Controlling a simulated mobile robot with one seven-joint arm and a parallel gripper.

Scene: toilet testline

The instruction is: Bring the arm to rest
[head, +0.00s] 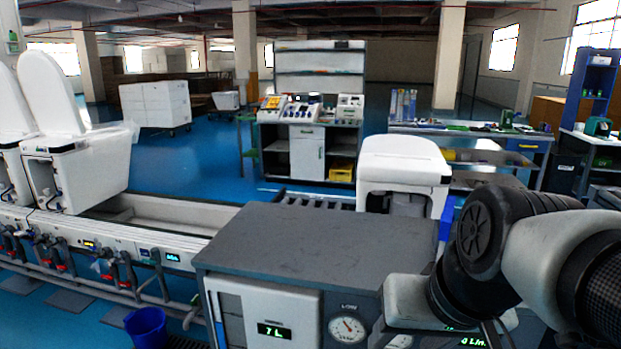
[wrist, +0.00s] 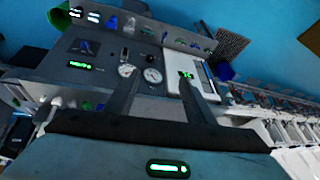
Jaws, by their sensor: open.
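My arm reaches in from the right edge of the head view, black and light grey, in front of a grey-topped test cabinet (head: 310,240). The gripper's fingers do not show clearly in the head view. In the wrist view my gripper (wrist: 160,85) shows two dark fingers spread apart with nothing between them. Beyond the fingers stands the cabinet's front panel (wrist: 95,65), with round gauges and green displays. I cannot tell how far the fingertips are from the panel.
White toilets (head: 85,150) stand on the line at the left. Another white toilet (head: 403,160) stands behind the cabinet. A blue bucket (head: 146,326) is on the floor at the lower left. A workbench with shelves (head: 310,110) stands at the back. Blue floor (head: 190,165) is clear between.

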